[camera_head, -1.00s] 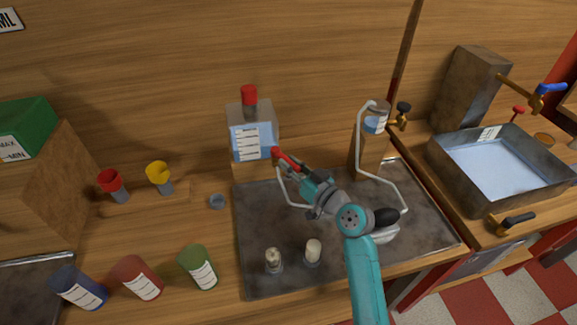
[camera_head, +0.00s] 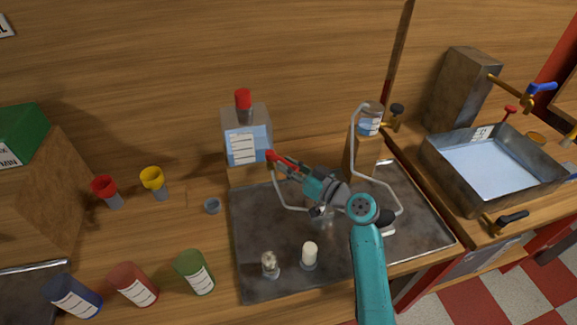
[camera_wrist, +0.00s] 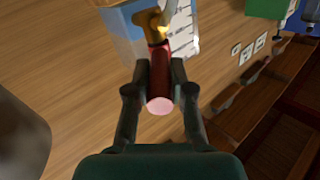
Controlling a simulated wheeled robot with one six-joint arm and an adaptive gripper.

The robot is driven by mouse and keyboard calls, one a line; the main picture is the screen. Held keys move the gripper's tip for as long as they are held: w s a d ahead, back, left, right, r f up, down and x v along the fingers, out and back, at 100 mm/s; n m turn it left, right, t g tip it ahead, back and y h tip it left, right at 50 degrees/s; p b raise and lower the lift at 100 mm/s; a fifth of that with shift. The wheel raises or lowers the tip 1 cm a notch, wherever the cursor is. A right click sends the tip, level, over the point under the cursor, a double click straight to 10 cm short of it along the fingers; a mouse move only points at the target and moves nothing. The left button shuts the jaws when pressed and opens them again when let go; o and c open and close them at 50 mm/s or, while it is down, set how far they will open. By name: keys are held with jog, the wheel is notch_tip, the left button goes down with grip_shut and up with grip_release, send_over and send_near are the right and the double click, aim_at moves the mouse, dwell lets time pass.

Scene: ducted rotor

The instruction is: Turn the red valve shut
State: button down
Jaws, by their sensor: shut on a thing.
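The red valve (camera_head: 271,155) is a small red handle at the lower front of a clear square bottle (camera_head: 247,141) with blue liquid, a white label and a red cap. In the wrist view the red valve handle (camera_wrist: 159,88) points toward the camera, joined to a brass fitting (camera_wrist: 154,25) on the bottle. My gripper (camera_head: 281,162) reaches the valve from the lower right. In the wrist view my gripper's fingers (camera_wrist: 160,75) are closed on both sides of the red handle. The contact is partly hidden in the head view.
A bent glass tube (camera_head: 280,198) runs below my gripper over the dark metal tray (camera_head: 250,265). A second bottle (camera_head: 370,120) with a black-handled tap stands right. Funnels (camera_head: 153,178), coloured cups (camera_head: 194,272) and a sink (camera_head: 490,165) lie around.

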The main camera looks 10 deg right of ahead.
jog(key=c, duration=1)
grip_release()
jog(key=v, duration=1.2)
